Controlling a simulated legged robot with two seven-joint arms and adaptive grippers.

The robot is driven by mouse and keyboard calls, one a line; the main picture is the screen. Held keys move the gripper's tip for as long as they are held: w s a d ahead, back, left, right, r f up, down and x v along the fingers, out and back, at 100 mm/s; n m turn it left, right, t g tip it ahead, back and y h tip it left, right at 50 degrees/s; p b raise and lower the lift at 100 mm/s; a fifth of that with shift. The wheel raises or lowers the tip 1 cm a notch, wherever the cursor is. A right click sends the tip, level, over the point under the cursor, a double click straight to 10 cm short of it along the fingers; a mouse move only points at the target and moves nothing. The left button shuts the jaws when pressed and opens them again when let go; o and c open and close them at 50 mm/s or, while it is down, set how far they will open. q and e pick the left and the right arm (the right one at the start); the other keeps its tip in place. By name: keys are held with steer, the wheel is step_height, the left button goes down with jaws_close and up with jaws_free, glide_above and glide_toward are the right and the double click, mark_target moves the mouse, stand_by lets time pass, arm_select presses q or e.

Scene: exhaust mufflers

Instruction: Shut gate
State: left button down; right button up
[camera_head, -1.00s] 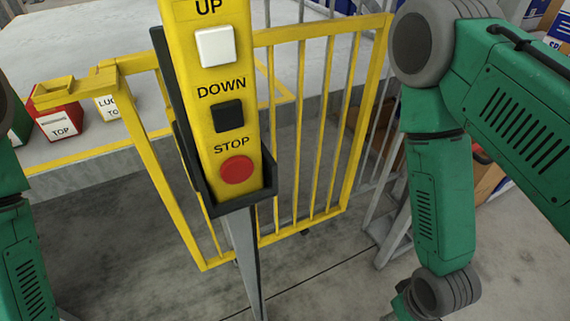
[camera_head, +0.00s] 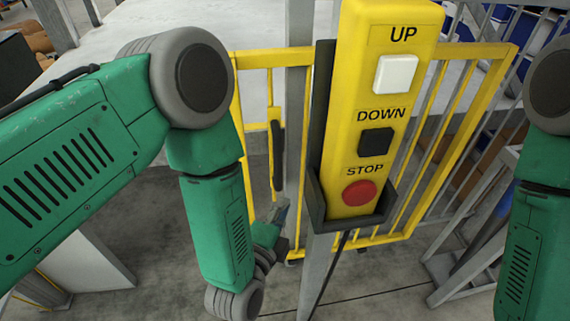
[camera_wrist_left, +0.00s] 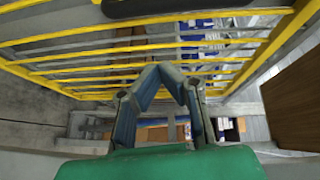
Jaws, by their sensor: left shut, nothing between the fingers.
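The yellow barred gate (camera_head: 463,140) stands behind the control box in the head view. In the left wrist view the gripper's fingers (camera_wrist_left: 163,70) meet at the tips, shut and empty, in front of the gate bars (camera_wrist_left: 262,58). Contact with the gate cannot be told. My right gripper is out of view.
A yellow control box (camera_head: 358,110) with UP, DOWN and STOP buttons stands on a grey post (camera_head: 315,275) close in front of the gate. Grey metal railing (camera_head: 470,225) is at the right. The floor at the lower left is partly clear.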

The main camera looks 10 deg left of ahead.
arm_select(q)
steer(key=w+r+m+t+b, duration=0.1)
steer(key=w+b, duration=0.1)
steer(key=w, duration=0.7)
steer(key=shift+w+a+r, duration=0.25)
steer(key=shift+w+r, duration=0.1)
